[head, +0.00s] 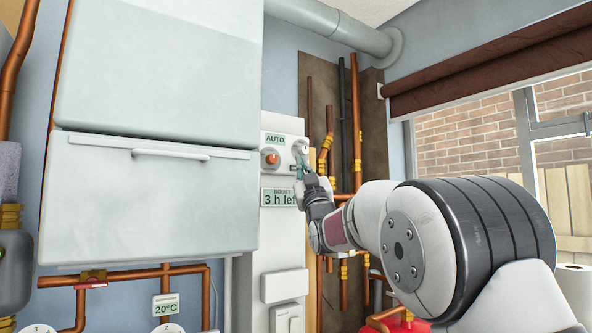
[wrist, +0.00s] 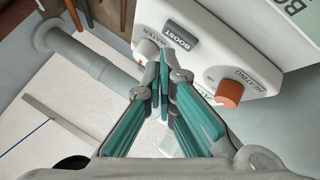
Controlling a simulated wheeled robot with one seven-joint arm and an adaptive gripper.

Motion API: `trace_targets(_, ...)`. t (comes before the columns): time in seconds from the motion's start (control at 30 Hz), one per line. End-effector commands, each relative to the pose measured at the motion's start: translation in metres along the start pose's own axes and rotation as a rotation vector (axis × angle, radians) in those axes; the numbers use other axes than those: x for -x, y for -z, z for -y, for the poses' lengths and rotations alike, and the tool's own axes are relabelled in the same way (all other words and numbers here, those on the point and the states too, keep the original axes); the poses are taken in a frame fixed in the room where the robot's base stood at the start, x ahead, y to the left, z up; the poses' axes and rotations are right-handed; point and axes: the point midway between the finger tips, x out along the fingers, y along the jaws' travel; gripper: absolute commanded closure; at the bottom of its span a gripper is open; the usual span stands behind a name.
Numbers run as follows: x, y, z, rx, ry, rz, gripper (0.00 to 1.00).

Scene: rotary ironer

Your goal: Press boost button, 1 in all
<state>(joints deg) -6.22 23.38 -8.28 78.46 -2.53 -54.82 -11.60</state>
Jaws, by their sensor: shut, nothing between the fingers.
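The boost button is a dark grey block lettered BOOST (wrist: 181,37) on the white control panel in the wrist view. In the head view I cannot make it out behind my gripper. My gripper (wrist: 163,56) is shut and empty, its teal-padded fingertips close to the panel, just beside the button and the white WATER knob (wrist: 147,51). Whether the tips touch anything, I cannot tell. In the head view my gripper (head: 303,172) is in front of the panel's right side. A display (head: 278,197) below reads BOOST, 3 h left.
An orange HEATING knob (wrist: 228,94) sits on the same panel, under an AUTO label (head: 275,139) in the head view. A large white boiler casing (head: 150,190) stands to the left. Copper pipes (head: 356,130) run close on the right, with a window beyond.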

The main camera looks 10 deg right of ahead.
Motion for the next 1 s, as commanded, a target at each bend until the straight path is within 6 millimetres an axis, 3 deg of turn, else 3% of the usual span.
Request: trace_targets(1.0, -0.0056, -0.0046, 0.0043, -0.001, 0.000, -0.001, 1.00)
